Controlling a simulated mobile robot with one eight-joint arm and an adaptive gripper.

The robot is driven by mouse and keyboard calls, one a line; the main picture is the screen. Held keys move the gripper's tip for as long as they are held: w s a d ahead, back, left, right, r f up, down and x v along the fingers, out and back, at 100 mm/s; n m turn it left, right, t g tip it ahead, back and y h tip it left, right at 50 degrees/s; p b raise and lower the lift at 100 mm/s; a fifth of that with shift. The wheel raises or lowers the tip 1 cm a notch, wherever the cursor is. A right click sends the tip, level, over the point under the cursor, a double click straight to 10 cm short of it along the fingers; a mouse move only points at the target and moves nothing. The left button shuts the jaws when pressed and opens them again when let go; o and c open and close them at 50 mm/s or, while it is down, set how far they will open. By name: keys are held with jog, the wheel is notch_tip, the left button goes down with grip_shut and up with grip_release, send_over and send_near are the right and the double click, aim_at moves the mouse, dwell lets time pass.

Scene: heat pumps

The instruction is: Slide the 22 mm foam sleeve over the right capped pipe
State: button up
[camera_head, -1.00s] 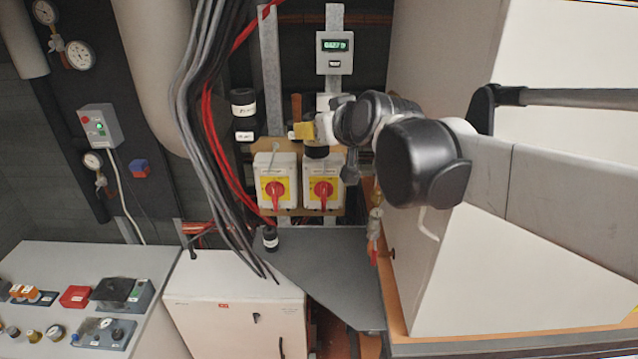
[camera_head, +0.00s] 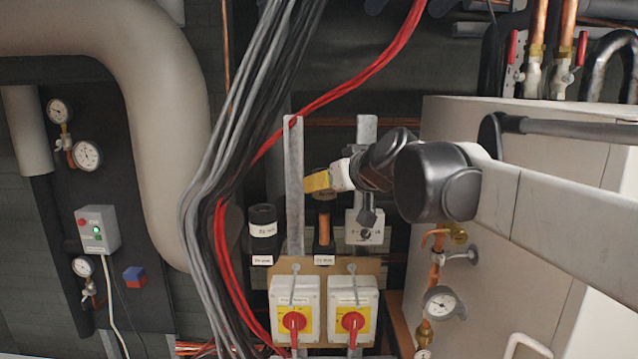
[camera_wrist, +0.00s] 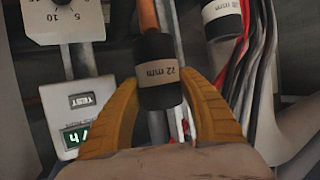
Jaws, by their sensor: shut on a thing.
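My gripper (camera_wrist: 160,85) has yellow fingers on either side of a black foam sleeve (camera_wrist: 158,95) with a white "22 mm" label, and it is shut on it. A copper pipe (camera_wrist: 148,15) meets the sleeve's lower end in the wrist view, where the picture is upside down. How far the pipe reaches inside is hidden. In the head view the yellow finger (camera_head: 317,181) is at the top of the right copper pipe (camera_head: 324,229), whose bare length shows below. The left pipe position carries a black labelled sleeve (camera_head: 263,228), also in the wrist view (camera_wrist: 221,18).
Grey and red cables (camera_head: 225,185) hang left of the pipes. Two red-handled switches (camera_head: 294,322) (camera_head: 352,322) sit below. A grey dial box (camera_head: 372,228) is close on the right. A display box (camera_wrist: 83,120) is beside the fingers in the wrist view.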

aim_at(327, 217)
jog(key=shift+s+f+b, duration=0.15)
jog(key=shift+f+b, duration=0.45)
jog(key=shift+f, duration=0.35)
jog(key=shift+f+b, duration=1.9)
jog(key=shift+f, duration=1.1)
jog(key=o, duration=0.8)
jog(key=shift+c, duration=0.2)
jog(key=v, duration=1.2)
